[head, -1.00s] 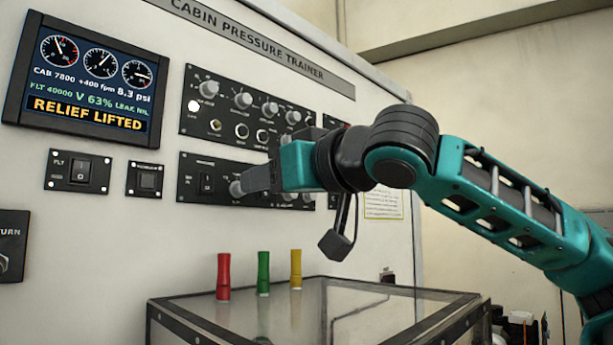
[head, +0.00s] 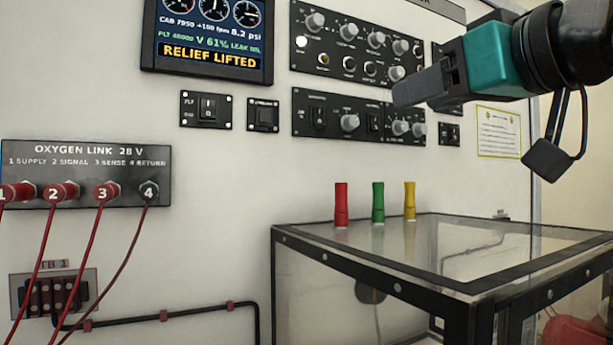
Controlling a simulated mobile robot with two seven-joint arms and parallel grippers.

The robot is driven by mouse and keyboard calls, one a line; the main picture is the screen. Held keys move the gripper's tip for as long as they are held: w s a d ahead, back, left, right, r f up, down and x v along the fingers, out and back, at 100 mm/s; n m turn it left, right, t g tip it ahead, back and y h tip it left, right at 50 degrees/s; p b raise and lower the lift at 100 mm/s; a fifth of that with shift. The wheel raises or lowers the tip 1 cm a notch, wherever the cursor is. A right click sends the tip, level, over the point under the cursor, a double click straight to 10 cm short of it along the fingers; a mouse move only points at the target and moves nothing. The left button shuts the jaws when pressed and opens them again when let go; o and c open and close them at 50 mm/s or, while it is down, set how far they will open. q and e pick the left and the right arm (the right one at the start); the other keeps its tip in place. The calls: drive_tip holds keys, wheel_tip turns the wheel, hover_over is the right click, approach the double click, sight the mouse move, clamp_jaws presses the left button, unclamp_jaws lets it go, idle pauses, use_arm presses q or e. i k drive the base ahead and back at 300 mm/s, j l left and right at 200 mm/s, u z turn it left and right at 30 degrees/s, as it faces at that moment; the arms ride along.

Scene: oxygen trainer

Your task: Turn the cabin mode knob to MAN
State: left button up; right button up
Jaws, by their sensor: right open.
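The lower black control panel (head: 332,130) on the white wall carries a grey knob (head: 349,122) between two rocker switches, and two more grey knobs at its right end. The upper panel (head: 335,52) has several grey knobs. The labels are too small to read, so I cannot tell which knob is cabin mode or where it points. My right gripper (head: 397,97) is open and empty, in front of the lower panel's upper right part, to the right of the lone knob and apart from it. My left gripper is not in view.
A display (head: 207,35) reads RELIEF LIFTED. A clear-topped case (head: 470,255) with a black frame stands below, with red (head: 341,205), green (head: 378,203) and yellow (head: 409,202) pieces by its back edge. Red cables hang from the oxygen link panel (head: 90,160) at left.

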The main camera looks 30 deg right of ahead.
sight(398, 47)
drive_tip(key=k+j, duration=0.1)
drive_tip(key=k, duration=0.4)
drive_tip(key=k+j, duration=0.1)
drive_tip(key=k, duration=0.4)
drive_tip(key=k+j, duration=0.15)
drive_tip(key=k, duration=0.35)
